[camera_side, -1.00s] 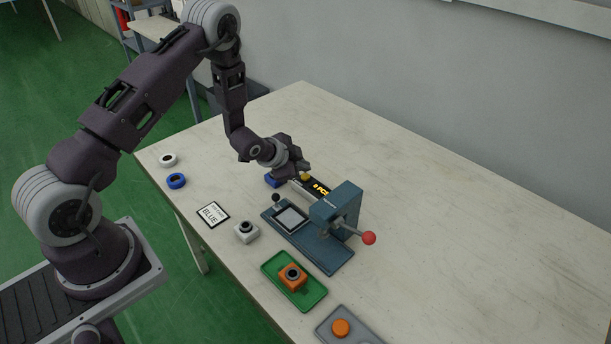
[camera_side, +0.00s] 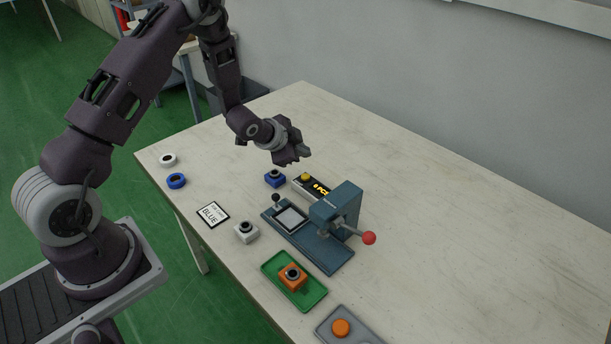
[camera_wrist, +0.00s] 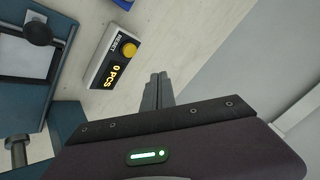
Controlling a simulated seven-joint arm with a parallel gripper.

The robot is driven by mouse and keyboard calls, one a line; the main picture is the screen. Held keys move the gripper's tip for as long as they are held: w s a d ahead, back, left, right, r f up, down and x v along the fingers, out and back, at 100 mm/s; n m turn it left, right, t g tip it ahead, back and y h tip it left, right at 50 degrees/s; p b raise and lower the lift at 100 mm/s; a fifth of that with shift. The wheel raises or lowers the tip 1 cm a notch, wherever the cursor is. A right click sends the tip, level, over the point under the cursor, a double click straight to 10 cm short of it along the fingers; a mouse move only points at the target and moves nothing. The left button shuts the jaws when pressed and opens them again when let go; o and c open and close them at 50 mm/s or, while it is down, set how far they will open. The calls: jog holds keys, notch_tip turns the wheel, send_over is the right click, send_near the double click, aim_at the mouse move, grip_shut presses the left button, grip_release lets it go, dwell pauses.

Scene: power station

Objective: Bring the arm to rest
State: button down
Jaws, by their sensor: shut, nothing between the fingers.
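My gripper (camera_side: 304,156) is shut and empty. It hangs above the far part of the table, behind the counter box (camera_side: 312,187) with the yellow button. In the wrist view the closed fingers (camera_wrist: 157,88) show beside that counter box (camera_wrist: 112,57), which reads "0 PCS". The fingers appear clear of everything around them.
The blue press (camera_side: 337,215) with a red-knobbed lever stands near the gripper. The table's right side is clear.

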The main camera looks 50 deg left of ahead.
jog(key=s+d+r+n, duration=0.1)
jog(key=s+r, duration=0.2)
jog(key=r, duration=0.4)
jog(key=s+d+r+n+g, duration=0.1)
jog(key=s+d+r+n, duration=0.15)
jog(key=r, duration=0.35)
jog(key=s+d+r+n, duration=0.1)
jog(key=s+r, duration=0.3)
jog(key=r, duration=0.3)
jog(key=s+d+r+n+g, duration=0.1)
jog(key=s+d+r, duration=0.2)
jog(key=s, duration=1)
jog(key=s+d+r+n+g+h, duration=0.1)
jog(key=s+d+r+n, duration=0.1)
jog(key=s, duration=1.1)
jog(key=d+r, duration=0.1)
jog(key=d, duration=0.1)
jog(key=shift+d+g, duration=0.3)
jog(key=shift+r, duration=0.1)
